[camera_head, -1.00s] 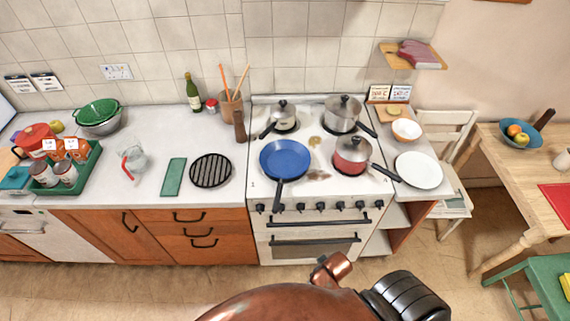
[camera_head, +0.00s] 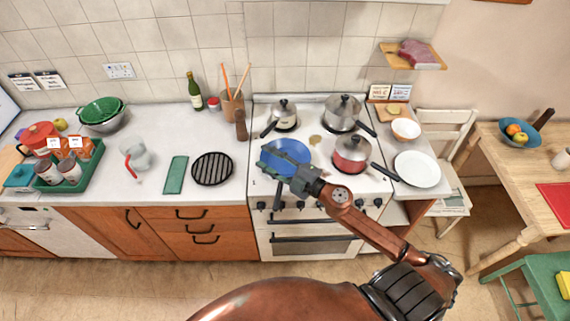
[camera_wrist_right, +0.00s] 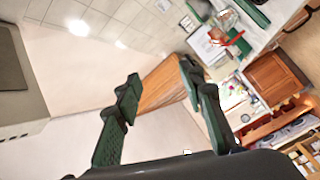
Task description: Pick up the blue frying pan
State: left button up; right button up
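The blue frying pan (camera_head: 292,151) sits on the front left of the white stove top. My right gripper (camera_head: 268,164) is over the pan's near left part in the head view and hides some of the pan and most of its handle. I cannot tell whether it touches the pan. In the right wrist view my right gripper (camera_wrist_right: 158,80) has its two dark green fingers spread apart with nothing between them. The pan does not show there. My left gripper is not in view.
A red pot (camera_head: 351,155) stands right of the pan. Two steel pots (camera_head: 284,116) (camera_head: 343,112) stand behind. A black round grate (camera_head: 212,169) lies on the counter to the left. A white plate (camera_head: 417,168) is at the right, and a pepper mill (camera_head: 241,125) stands at back left.

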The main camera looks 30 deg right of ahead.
jog(key=s+a+f+n+g+y, duration=0.1)
jog(key=a+n+g+y, duration=0.2)
jog(key=a+n, duration=0.15)
jog(key=n+g+h, duration=0.5)
jog(key=g+h, duration=0.1)
jog(key=g, duration=0.3)
send_near(280, 192)
jog(key=x, duration=0.4)
jog(key=p+x, duration=0.1)
jog(key=x, duration=0.6)
jog(key=shift+f+p, duration=0.15)
jog(key=shift+p, duration=0.2)
jog(key=shift+c, duration=0.5)
grip_shut()
jog(key=shift+w, duration=0.1)
